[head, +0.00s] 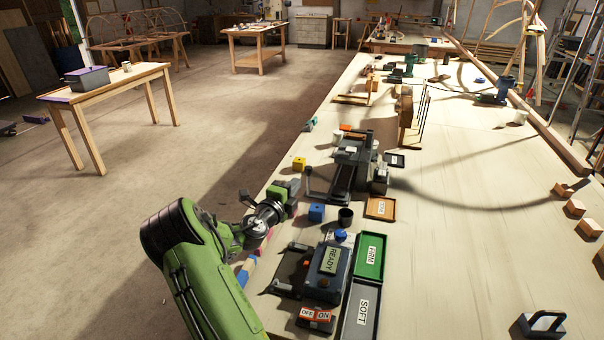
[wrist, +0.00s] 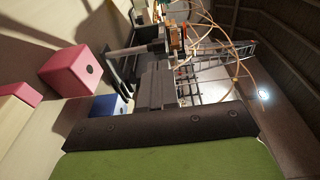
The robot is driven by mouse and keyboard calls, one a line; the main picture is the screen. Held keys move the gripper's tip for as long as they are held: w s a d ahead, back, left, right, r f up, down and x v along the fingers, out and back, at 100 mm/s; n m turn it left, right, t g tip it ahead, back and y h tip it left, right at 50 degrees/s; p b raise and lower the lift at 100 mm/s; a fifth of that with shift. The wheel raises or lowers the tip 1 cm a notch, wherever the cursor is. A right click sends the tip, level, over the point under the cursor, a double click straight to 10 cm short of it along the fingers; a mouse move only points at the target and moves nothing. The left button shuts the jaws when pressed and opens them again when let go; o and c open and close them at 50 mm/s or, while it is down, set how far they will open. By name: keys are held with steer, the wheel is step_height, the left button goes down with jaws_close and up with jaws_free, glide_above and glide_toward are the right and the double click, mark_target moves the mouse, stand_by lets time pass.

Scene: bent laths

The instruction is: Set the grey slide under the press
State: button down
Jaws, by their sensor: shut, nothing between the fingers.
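A dark grey machine (head: 350,165) stands on the long bench in the middle of the head view. It has a long grey channel running toward me and an upright lever (head: 308,180) at its near left. It looks like the press with its slide, but I cannot make out where the slide sits along it. In the wrist view grey parts of the machine (wrist: 155,88) show beyond a blue block. My gripper (head: 292,190) is shut and empty, at the bench's left edge, left of the lever and apart from the machine. Its fingertips are hard to make out.
A blue block (head: 316,212), a yellow block (head: 299,163) and a black cup (head: 345,217) stand near the machine. A pink block (wrist: 70,70) is close in the wrist view. Nearer are a READY box (head: 325,285), FIRM tray (head: 370,250) and SOFT tray (head: 350,330).

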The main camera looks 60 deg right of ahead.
mark_target(306, 172)
steer(key=d+p, duration=0.1)
steer(key=d, duration=0.4)
steer(key=shift+d+f, duration=0.1)
steer(key=shift+d, duration=0.25)
steer(key=shift+d, duration=0.1)
